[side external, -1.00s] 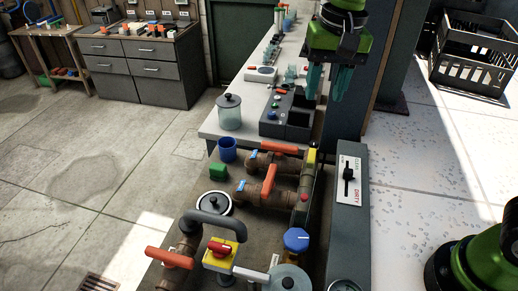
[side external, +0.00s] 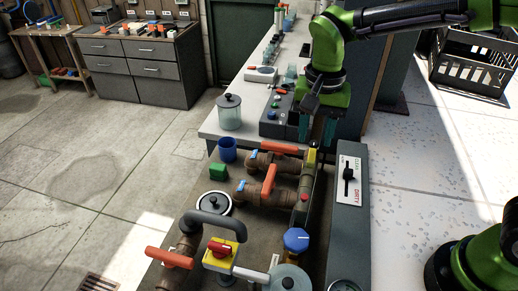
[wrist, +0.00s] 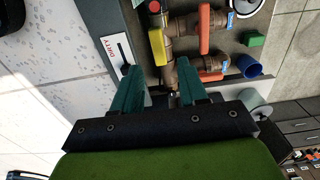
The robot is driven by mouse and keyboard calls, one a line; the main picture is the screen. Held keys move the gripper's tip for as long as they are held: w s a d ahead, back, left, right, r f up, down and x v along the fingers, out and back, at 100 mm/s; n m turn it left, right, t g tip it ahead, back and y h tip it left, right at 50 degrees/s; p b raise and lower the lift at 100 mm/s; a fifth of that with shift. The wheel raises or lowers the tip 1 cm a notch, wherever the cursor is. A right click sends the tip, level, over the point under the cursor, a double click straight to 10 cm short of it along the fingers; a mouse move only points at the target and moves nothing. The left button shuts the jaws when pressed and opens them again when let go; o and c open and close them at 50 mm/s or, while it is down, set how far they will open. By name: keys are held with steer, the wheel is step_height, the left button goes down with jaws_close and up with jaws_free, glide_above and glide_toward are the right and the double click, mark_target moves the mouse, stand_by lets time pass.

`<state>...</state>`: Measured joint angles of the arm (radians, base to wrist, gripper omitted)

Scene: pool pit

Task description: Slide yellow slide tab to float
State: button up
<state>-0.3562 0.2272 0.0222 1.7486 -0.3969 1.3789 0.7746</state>
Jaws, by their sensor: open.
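A yellow piece (side external: 311,156) that looks like the slide tab sits upright at the far right end of the brown pipework. It also shows in the wrist view as a long yellow bar (wrist: 157,46), just beyond my fingertips. My gripper (side external: 312,136) points down with its teal fingers apart, behind and slightly above the yellow piece. In the wrist view my gripper (wrist: 158,70) is empty, with the gap between its fingers in line with the yellow bar. No float label can be read.
Orange valve handles (side external: 269,180) and a red knob (side external: 305,197) lie close by. A grey panel with a black slider (side external: 348,174) and a DIRTY label stands right. A blue cup (side external: 227,149), green block (side external: 217,171) and lidded jar (side external: 229,113) are left.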

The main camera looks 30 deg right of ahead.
mark_target(313, 152)
steer(key=shift+f, duration=1.95)
jaws_close()
